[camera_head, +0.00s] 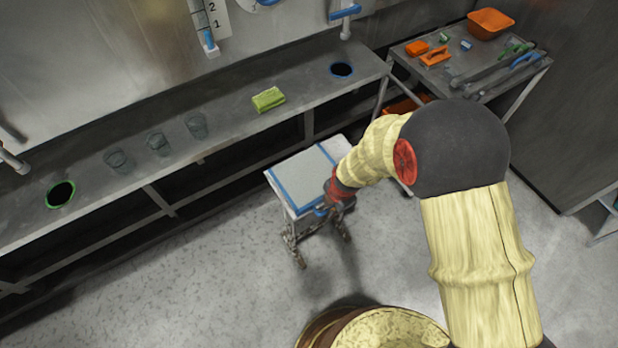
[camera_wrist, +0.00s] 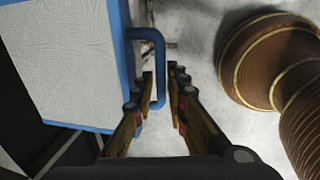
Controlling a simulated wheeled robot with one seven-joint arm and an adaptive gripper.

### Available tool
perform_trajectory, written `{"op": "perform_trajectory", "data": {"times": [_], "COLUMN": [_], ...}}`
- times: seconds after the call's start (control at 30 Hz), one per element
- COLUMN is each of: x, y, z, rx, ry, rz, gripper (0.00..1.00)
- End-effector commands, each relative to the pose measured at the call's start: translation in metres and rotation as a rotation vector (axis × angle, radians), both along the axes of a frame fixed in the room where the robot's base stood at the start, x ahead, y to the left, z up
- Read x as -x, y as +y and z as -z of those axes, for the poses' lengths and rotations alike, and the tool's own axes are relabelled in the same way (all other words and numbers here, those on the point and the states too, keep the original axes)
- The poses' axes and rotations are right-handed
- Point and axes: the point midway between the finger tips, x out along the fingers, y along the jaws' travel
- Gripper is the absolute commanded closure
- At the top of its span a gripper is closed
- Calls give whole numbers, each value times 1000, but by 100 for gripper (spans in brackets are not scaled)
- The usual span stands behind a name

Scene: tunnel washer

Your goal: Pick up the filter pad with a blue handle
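The filter pad (camera_wrist: 65,60) is a white textured panel with a blue border. It fills the upper left of the wrist view, with its blue handle (camera_wrist: 159,65) sticking out from its right edge. The pad (camera_head: 300,178) also shows in the head view, lying face up between the bench and my arm. My gripper (camera_wrist: 161,72) has its fingers on either side of the handle's upright bar. Gaps show between the bar and the fingers, so it looks open and around the handle, not clamped. In the head view my wrist hides part of the pad and handle.
A tool cart (camera_head: 415,72) holding an orange bin (camera_head: 490,23) stands at upper right. Grey floor (camera_head: 215,285) is clear at lower left.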

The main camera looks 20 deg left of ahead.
Motion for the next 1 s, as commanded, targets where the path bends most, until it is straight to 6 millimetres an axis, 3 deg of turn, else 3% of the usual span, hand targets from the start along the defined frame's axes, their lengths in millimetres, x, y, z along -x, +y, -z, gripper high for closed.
{"op": "perform_trajectory", "data": {"times": [0.2,1.0], "x": [0,-1], "y": [0,1], "z": [0,-6], "rx": [0,-1], "ry": [0,-2], "rz": [0,0], "gripper": [100,100]}}
